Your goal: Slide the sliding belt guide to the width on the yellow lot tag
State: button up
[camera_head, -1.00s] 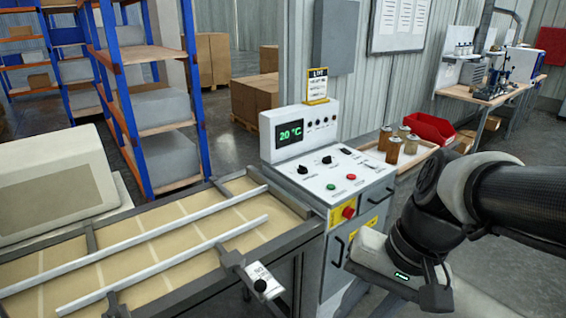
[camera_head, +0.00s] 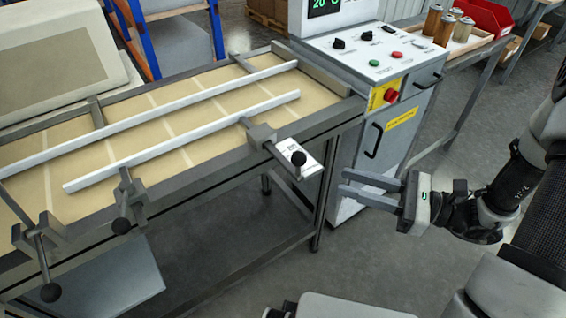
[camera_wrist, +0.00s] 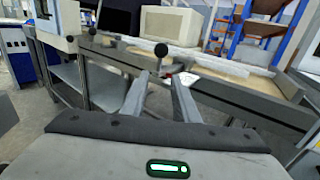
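The belt guide is a white front rail (camera_head: 185,142) over the tan belt (camera_head: 215,108), roughly parallel to a white rear rail (camera_head: 150,115). A rod and grey clamp block (camera_head: 261,136) join the front rail to the table edge. A black ball knob (camera_head: 298,158) stands there beside a white marked plate (camera_head: 306,170); its marks are unreadable. My gripper (camera_head: 345,182) is open and empty, right of the knob and apart from it, fingers pointing left. In the wrist view the knob (camera_wrist: 161,49) appears just beyond the open fingers (camera_wrist: 157,78). No yellow lot tag is identifiable now.
More knobbed clamps (camera_head: 122,225) stick out along the table's front edge. A control cabinet (camera_head: 365,60) with a red button (camera_head: 391,96) stands behind my gripper. A red bin (camera_head: 488,16) and canisters stand farther back. Floor in front of the table is clear.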

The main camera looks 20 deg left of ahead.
aim_at(281, 164)
jog(key=a, duration=0.5)
jog(key=w+a+b, duration=0.1)
jog(key=a, duration=1)
jog(key=shift+w+b, duration=0.35)
jog(key=shift+w, duration=0.05)
grip_shut()
